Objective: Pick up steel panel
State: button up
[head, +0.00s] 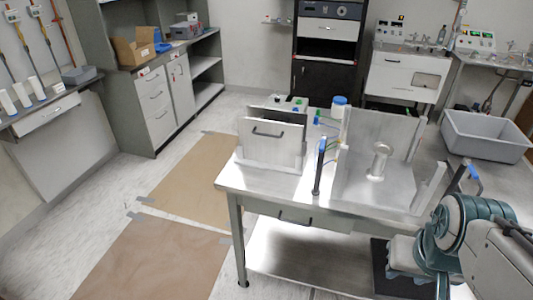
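A flat steel panel (271,144) with a dark bar handle on its face stands upright in a holder on the left part of the steel table (232,178). Its handle side faces me. Its lower edge is partly hidden by the holder. My arm comes in from the lower right, and my gripper (403,254) appears to be at its pale end, low in front of the table's right side. It is well apart from the panel. Its fingers cannot be made out, so I cannot tell whether it is open or shut.
Right of the panel stands an open steel chamber (352,180) with a metal flange (379,160) inside. A black upright piece with a blue top (320,167) stands between them. A grey bin (487,137) sits at the right.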

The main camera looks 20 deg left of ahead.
aim_at(279, 143)
jog(key=u, duration=0.75)
jog(key=i, duration=0.8)
jog(key=u, duration=2.45)
jog(key=i, duration=1.6)
jog(key=z, duration=2.65)
